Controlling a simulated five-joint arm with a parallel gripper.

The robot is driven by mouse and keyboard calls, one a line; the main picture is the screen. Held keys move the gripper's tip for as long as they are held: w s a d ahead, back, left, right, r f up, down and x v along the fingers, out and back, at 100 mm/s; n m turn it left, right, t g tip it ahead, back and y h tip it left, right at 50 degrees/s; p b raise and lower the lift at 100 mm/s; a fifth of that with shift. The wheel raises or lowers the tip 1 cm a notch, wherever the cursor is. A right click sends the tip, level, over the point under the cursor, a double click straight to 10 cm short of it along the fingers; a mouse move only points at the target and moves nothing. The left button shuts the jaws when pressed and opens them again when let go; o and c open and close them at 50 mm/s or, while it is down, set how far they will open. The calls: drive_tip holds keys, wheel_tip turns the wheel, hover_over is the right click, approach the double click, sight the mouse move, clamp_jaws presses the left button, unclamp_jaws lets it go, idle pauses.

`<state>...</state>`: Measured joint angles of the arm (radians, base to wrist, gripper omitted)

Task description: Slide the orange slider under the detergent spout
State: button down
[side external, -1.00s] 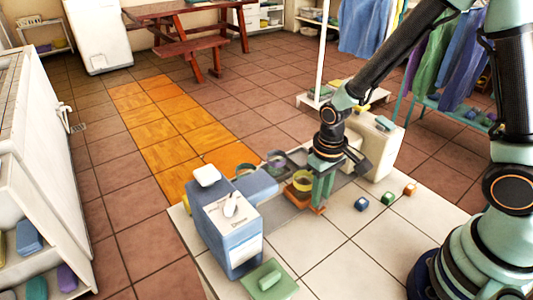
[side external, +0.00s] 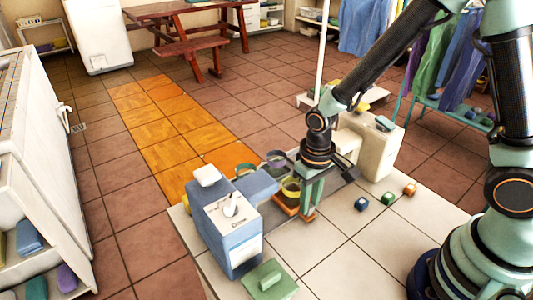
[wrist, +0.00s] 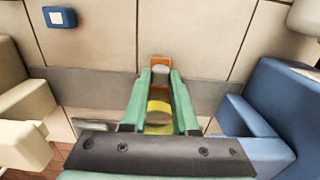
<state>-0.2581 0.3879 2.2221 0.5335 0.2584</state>
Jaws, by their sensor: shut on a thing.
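The orange slider (side external: 284,209) lies on the grey track between two dispensers, carrying a yellow cup (side external: 291,186). My gripper (side external: 308,213) points down at the slider's near end and is shut on its orange tab, which shows between the fingertips in the wrist view (wrist: 160,62). A blue dispenser (side external: 225,235) stands left of the slider, its blue spout (side external: 258,186) reaching toward the cup. A cream dispenser (side external: 376,148) stands to the right, its spout partly behind my wrist. I cannot read which one holds detergent. My fingers hide part of the slider.
Small blue (side external: 361,204), green (side external: 387,199) and orange (side external: 409,190) blocks sit on the tiled counter at right. The front counter middle is clear.

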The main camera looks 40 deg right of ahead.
drive_tip(key=a, duration=0.8)
drive_tip(key=shift+a, duration=0.1)
drive_tip(key=c, duration=0.7)
unclamp_jaws()
wheel_tip(320, 180, up, 12)
drive_tip(key=shift+r, duration=0.1)
drive_tip(key=s+d+r+t, duration=0.1)
drive_tip(key=d+r+t, duration=0.1)
drive_tip(key=d, duration=0.3)
drive_tip(key=s+d+r+t, duration=0.1)
drive_tip(key=d+r, duration=0.3)
drive_tip(key=d, duration=0.2)
drive_tip(key=s+d+r+t, duration=0.1)
drive_tip(key=d+r+t, duration=0.1)
drive_tip(key=d, duration=0.3)
drive_tip(key=shift+s+d+r+t, duration=0.15)
drive_tip(key=shift+s+d+r, duration=0.05)
drive_tip(key=shift+r, duration=0.25)
drive_tip(key=shift+s+d+r+t, duration=0.15)
drive_tip(key=shift+d+r, duration=0.05)
drive_tip(key=shift+r, duration=0.2)
